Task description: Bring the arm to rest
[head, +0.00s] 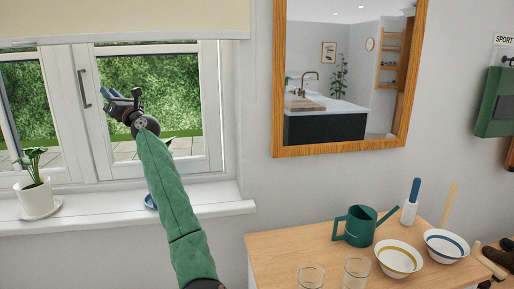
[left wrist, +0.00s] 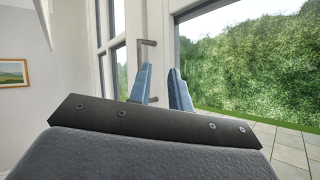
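My left arm, in a green sleeve, reaches up in front of the white window (head: 215,110) in the head view. My left gripper (head: 113,97) is raised in front of the glass, to the right of the dark window handle (head: 84,88). In the left wrist view its two blue fingers (left wrist: 162,88) stand apart with nothing between them. My right gripper is not in view.
A potted plant (head: 37,197) stands on the sill (head: 110,219), and a blue dish (head: 150,201) is partly behind my arm. A wooden table (head: 290,250) at lower right holds a green watering can (head: 358,228), two bowls (head: 398,258) and glasses (head: 311,276). A framed mirror (head: 278,100) hangs above.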

